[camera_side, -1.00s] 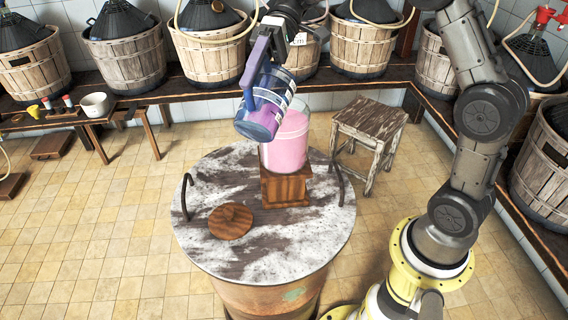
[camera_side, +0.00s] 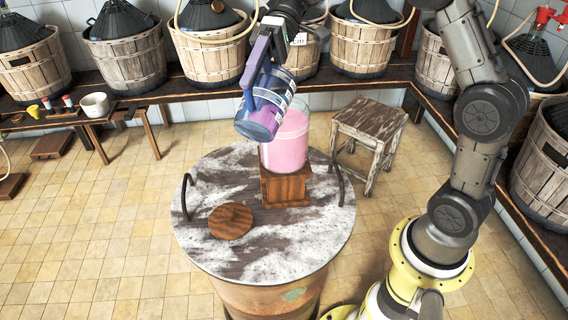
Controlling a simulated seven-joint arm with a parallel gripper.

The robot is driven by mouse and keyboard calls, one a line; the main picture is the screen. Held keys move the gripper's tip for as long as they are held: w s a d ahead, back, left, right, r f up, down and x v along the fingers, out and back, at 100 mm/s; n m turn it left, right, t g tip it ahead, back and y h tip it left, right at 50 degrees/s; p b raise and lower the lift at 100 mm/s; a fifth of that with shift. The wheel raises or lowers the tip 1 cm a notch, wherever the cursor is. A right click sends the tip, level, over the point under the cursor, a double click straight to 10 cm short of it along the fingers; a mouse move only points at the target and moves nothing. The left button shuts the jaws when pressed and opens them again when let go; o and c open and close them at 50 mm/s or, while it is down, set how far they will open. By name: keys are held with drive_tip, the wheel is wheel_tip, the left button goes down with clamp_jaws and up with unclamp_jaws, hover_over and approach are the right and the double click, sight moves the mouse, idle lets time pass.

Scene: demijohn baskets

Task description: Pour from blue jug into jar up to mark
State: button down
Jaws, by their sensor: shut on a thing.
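The glass jar (camera_side: 288,145) stands upright on a wooden block (camera_side: 285,188) and holds pink liquid. The jug overlaps the jar's upper left part in this view. I see no clear stream between them, and I cannot make out the mark on the jar.
The block stands on a round white-stained barrel top (camera_side: 262,255) with two curved metal handles. A round wooden lid (camera_side: 230,221) lies at its left. A wooden stool (camera_side: 367,130) stands behind right. Basketed demijohns (camera_side: 207,55) line the back shelf.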

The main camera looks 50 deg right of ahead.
drive_tip(key=shift+w+d+r+y, duration=0.15)
drive_tip(key=shift+d+r+y, duration=0.4)
drive_tip(key=shift+r+y, duration=0.15)
idle(4.3)
drive_tip(key=shift+a+f+h, duration=0.55)
drive_tip(key=shift+f+h, duration=0.15)
drive_tip(key=shift+s+a, duration=0.1)
drive_tip(key=shift+s, duration=0.1)
idle(1.1)
drive_tip(key=shift+s+a+f+t+h, duration=0.15)
drive_tip(key=shift+a+h, duration=0.15)
drive_tip(key=shift+h, duration=0.25)
drive_tip(key=shift+s+a+f+t+h, duration=0.15)
drive_tip(key=shift+a+h, duration=0.15)
drive_tip(key=shift+h, duration=0.25)
drive_tip(key=shift+a+f+t+h, duration=0.3)
drive_tip(key=shift+a+f+h, duration=0.05)
drive_tip(key=shift+h, duration=0.55)
